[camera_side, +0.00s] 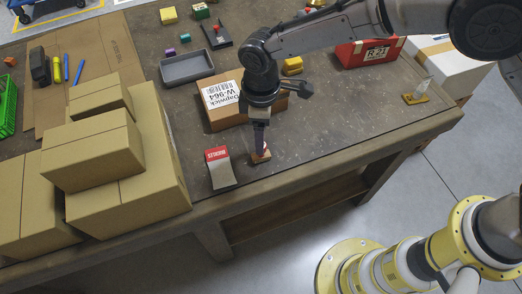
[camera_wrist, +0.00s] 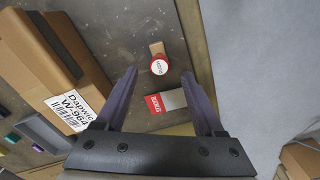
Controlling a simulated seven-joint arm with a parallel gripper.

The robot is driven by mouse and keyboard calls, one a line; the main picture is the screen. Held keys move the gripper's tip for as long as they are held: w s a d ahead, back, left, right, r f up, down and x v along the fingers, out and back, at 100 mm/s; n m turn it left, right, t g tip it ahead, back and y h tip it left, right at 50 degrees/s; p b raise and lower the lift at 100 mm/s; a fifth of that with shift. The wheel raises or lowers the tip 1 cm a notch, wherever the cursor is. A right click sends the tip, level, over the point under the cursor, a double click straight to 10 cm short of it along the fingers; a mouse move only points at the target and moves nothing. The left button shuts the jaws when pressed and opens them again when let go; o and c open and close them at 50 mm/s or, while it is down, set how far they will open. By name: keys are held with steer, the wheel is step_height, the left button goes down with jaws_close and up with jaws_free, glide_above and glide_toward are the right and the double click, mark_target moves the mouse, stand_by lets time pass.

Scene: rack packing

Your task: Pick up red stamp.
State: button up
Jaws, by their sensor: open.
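The red stamp (camera_wrist: 159,66), with a round red-rimmed top bearing small text and a wooden part beside it, lies on the table in the wrist view. In the wrist view my gripper (camera_wrist: 159,76) is open, with one finger on each side of the stamp's line and nothing held. I cannot tell how far the fingertips are above the table.
A grey item with a red label (camera_side: 219,168) lies left of the stamp. A brown labelled box (camera_side: 225,114) stands behind my gripper. Stacked cartons (camera_side: 125,185) fill the left. A grey tray (camera_side: 187,67) and red case (camera_side: 368,54) stand farther back. Table to the stamp's right is clear.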

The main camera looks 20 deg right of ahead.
steer(key=shift+f, duration=2.7)
jaws_close()
